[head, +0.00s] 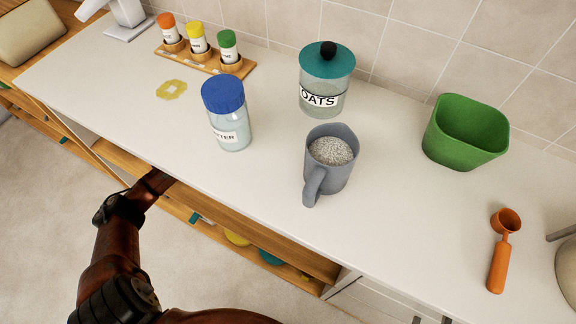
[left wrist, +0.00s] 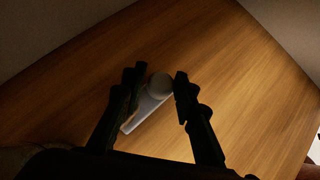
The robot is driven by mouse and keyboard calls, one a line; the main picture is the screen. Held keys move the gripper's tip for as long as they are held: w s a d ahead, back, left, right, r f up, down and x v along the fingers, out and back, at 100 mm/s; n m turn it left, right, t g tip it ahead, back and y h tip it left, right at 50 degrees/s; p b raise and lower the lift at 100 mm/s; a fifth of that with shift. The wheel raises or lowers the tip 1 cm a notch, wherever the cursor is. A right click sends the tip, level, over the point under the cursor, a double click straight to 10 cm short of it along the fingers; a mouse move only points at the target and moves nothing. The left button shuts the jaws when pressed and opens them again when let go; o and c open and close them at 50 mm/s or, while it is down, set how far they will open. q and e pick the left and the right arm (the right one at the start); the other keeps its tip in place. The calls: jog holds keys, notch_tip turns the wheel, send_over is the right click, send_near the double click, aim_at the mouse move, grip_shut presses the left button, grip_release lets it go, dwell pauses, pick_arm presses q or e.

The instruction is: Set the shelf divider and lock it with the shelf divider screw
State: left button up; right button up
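My left arm reaches under the counter's front edge in the head view, and its gripper is mostly hidden there. In the left wrist view, the left gripper's fingers (left wrist: 158,82) stand apart on either side of a small grey part with a round knob (left wrist: 160,84) and a flat bar (left wrist: 144,112). It looks like the shelf divider screw or part of the divider, but I cannot tell which. The knob lies close to the right finger. Whether the fingers grip it is unclear. Behind it is a wooden panel (left wrist: 235,80). My right gripper is not in view.
The white counter (head: 400,225) holds a blue-lidded jar (head: 226,112), an oats jar (head: 325,80), a grey mug (head: 331,165), a green container (head: 465,130) and an orange scoop (head: 500,255). Below the counter's front edge is an open wooden shelf (head: 290,255) with coloured items beneath.

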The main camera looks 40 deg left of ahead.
pick_arm(q)
jog(key=o, duration=0.3)
jog(key=shift+s+a+r, duration=0.3)
jog(key=shift+s, duration=0.05)
jog(key=v, duration=0.4)
jog(key=shift+s+a, duration=0.3)
jog(key=s+a, duration=0.7)
jog(key=a, duration=0.1)
jog(key=shift+s, duration=0.4)
jog(key=shift+c, duration=0.6)
